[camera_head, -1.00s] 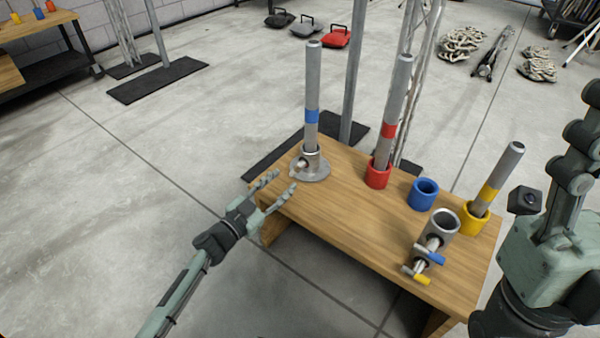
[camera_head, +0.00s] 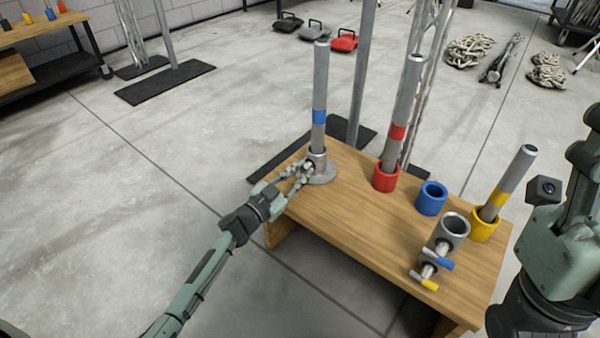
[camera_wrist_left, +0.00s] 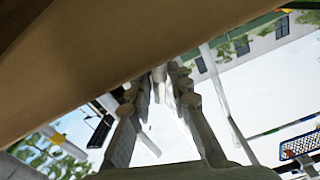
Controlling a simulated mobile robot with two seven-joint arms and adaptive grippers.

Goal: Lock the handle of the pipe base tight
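The pipe base (camera_head: 325,176) is a grey round flange with a collar at the table's far left corner. A grey pipe with a blue band (camera_head: 319,105) stands upright in it. My left gripper (camera_head: 303,172) is at the near left side of the collar, its fingers spread around the area of the small handle, which they largely hide. In the left wrist view a grey, rod-like part (camera_wrist_left: 158,82) shows between the fingertips, with gaps beside it; firm contact cannot be told. My right arm is at the right edge; its gripper is out of view.
Metal stands rise behind the table.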

